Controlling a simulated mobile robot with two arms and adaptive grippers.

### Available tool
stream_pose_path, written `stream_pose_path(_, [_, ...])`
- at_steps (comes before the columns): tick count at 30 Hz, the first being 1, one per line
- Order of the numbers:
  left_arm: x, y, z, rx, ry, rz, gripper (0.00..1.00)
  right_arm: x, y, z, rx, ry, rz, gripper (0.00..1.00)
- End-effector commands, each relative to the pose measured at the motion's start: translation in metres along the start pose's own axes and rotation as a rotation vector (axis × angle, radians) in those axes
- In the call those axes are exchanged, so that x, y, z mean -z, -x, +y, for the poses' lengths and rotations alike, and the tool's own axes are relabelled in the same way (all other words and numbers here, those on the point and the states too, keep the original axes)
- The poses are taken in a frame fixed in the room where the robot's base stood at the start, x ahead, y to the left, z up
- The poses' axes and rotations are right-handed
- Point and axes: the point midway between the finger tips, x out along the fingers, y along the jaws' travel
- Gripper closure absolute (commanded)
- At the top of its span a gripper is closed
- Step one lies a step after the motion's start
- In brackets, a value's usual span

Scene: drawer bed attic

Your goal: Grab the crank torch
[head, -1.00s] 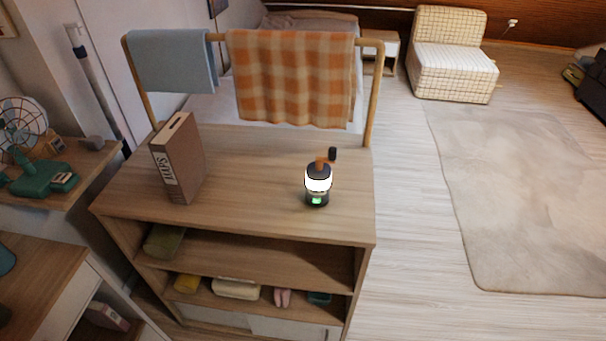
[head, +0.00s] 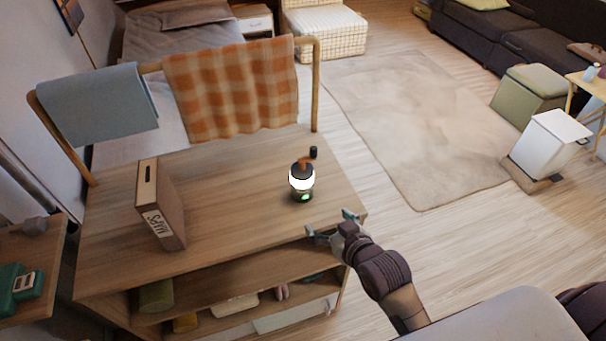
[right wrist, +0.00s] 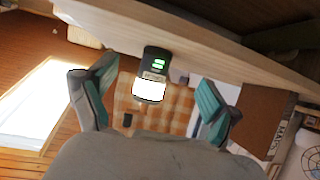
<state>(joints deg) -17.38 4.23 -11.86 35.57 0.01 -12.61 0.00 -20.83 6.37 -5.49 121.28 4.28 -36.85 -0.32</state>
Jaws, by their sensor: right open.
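The crank torch (head: 302,184) stands upright on the wooden shelf top (head: 235,215), with a glowing white band, a dark top and an orange crank with a black knob. My right gripper (head: 331,224) is open and empty near the shelf's front right corner, in front of the torch and apart from it. In the right wrist view the torch (right wrist: 150,80) shows upside down between the two open fingers (right wrist: 148,98), beyond their tips. My left gripper is not in view.
A brown maps box (head: 162,205) stands on the left of the top. A rail behind holds an orange checked cloth (head: 232,90) and a blue cloth (head: 98,108). Shelves below hold several small items. Open floor and a rug (head: 405,125) lie to the right.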

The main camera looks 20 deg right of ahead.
Motion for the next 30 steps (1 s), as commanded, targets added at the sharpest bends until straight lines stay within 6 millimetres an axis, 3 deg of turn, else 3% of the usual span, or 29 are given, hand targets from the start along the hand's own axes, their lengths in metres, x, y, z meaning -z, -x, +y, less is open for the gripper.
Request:
stream_pose_path(1, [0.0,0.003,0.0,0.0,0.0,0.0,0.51,0.019,0.007,0.0,0.001,0.0,0.035,0.11])
stream_pose_path(5, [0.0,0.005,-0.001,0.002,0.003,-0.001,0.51,0.038,0.006,0.0,0.001,0.0,0.077,0.11])
stream_pose_path(15, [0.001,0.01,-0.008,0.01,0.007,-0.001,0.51,0.045,-0.057,0.0,0.002,-0.001,0.08,0.11])
stream_pose_path(23, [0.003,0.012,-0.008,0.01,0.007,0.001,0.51,0.047,-0.077,0.0,0.002,0.0,0.079,0.11])
stream_pose_path(30, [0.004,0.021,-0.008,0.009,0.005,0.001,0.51,0.056,-0.111,0.0,0.002,-0.001,0.078,0.11])
